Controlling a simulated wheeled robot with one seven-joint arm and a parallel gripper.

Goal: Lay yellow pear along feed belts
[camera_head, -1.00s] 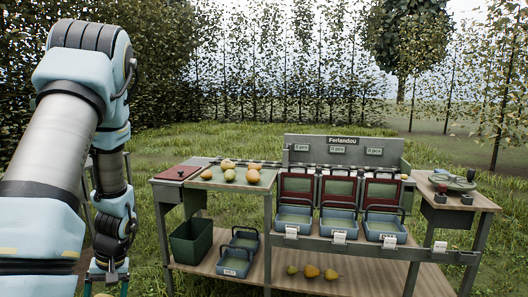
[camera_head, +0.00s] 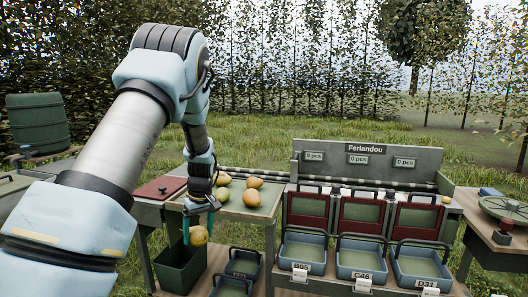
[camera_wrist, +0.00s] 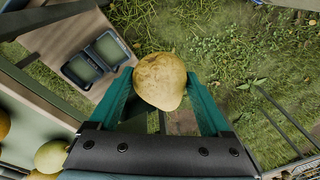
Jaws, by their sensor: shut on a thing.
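My gripper (camera_head: 198,228) is shut on a yellow pear (camera_head: 199,236), held in front of the sorting table's left part, above the green bin. In the wrist view the pear (camera_wrist: 160,80) sits between the teal fingers, its body beyond their tips. Several other yellow and orange pears lie on the green tabletop tray (camera_head: 234,208). The feed belt (camera_head: 262,178) appears as a dark strip along the back of the table; my arm hides part of its left end.
A green bin (camera_head: 178,275) stands below the table's left end. Three blue crates stand at the front, labelled B05 (camera_head: 302,252), C46 (camera_head: 361,259) and D31 (camera_head: 421,266), under red-framed flaps. A sign board (camera_head: 370,158) reads Ferlandou. A green barrel (camera_head: 38,122) stands far left.

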